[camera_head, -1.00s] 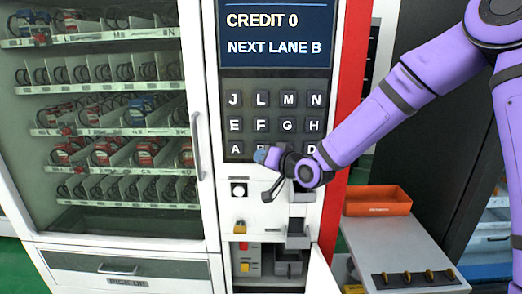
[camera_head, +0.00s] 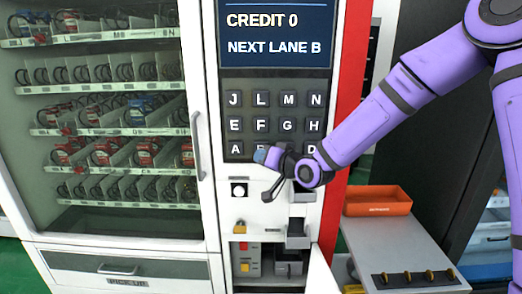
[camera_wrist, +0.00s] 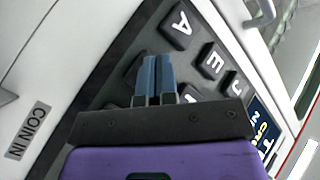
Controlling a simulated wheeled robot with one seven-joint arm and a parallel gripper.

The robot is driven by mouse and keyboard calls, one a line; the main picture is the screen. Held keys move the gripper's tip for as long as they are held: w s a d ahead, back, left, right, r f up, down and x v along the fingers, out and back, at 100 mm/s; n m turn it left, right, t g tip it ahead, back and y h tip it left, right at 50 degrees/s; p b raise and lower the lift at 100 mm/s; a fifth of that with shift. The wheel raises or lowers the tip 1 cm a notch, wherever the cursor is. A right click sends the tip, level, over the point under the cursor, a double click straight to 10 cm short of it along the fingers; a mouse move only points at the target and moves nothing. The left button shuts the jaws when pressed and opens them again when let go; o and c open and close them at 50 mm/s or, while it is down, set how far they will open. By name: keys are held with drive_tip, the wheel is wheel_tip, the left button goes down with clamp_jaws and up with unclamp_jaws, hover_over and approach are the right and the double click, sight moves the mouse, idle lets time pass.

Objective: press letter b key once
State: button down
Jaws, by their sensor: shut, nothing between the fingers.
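The dark keypad (camera_head: 232,90) is on the machine's front panel, with rows of letter keys. The letter B key (camera_head: 262,148) is in the bottom row between A (camera_head: 235,149) and C, and is partly covered by my gripper (camera_head: 262,156). In the wrist view, my two blue fingers (camera_wrist: 156,62) are shut together with nothing between them. Their tips are over the key beside A (camera_wrist: 179,25), where B lies, and hide most of it. I cannot tell whether the tips touch the key. The screen (camera_head: 276,32) reads CREDIT 0 and NEXT LANE B.
A glass display (camera_head: 110,75) with several item rows is on the left, with a door handle (camera_head: 196,147). Below the keypad are a round button (camera_head: 239,190) and a yellow padlock (camera_head: 240,227). An orange tray (camera_head: 377,200) sits on a side table (camera_head: 400,250) at right.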

drive_tip(key=shift+w, duration=0.15)
drive_tip(key=shift+w, duration=0.25)
drive_tip(key=shift+w, duration=0.45)
idle(1.1)
drive_tip(key=shift+s, duration=0.85)
drive_tip(key=s, duration=0.5)
drive_tip(key=shift+a, duration=0.1)
idle(0.3)
idle(3.1)
